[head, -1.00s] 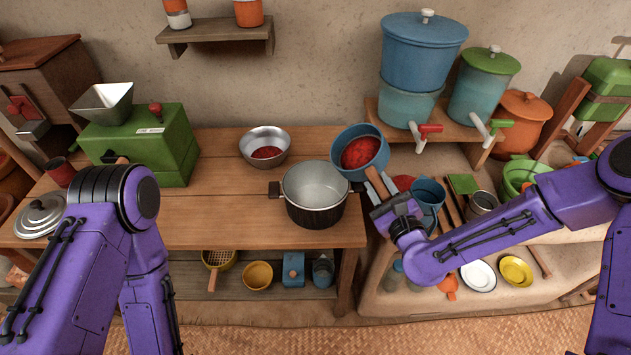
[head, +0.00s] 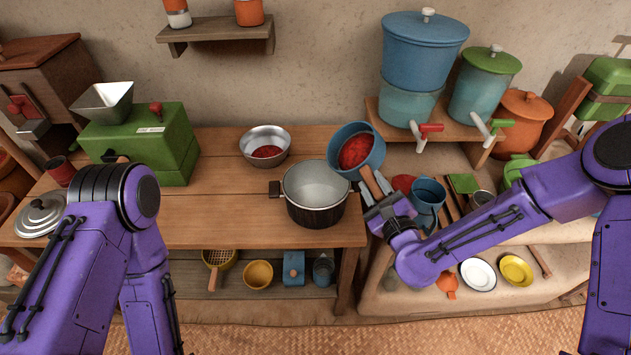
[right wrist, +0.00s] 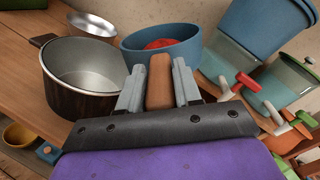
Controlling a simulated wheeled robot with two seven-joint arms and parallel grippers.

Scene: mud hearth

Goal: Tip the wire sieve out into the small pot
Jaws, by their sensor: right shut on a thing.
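The wire sieve (head: 377,141) is a round blue vessel with a wooden handle (head: 370,181) and a red mass (head: 355,151) inside. No mesh is visible on it. My right gripper (head: 376,193) is shut on the handle, which also shows between the fingers in the right wrist view (right wrist: 159,82). The sieve is raised just right of the small pot (head: 318,208) and tilted towards it; the red mass is still inside. The small pot is dark outside with a pale, empty-looking inside, upright on the wooden table. My left arm shows at left, but its gripper is out of view.
A steel bowl (head: 264,140) with red contents stands behind the pot. A blue mug (head: 428,196) stands close to my right gripper. The table front (head: 235,222) is clear.

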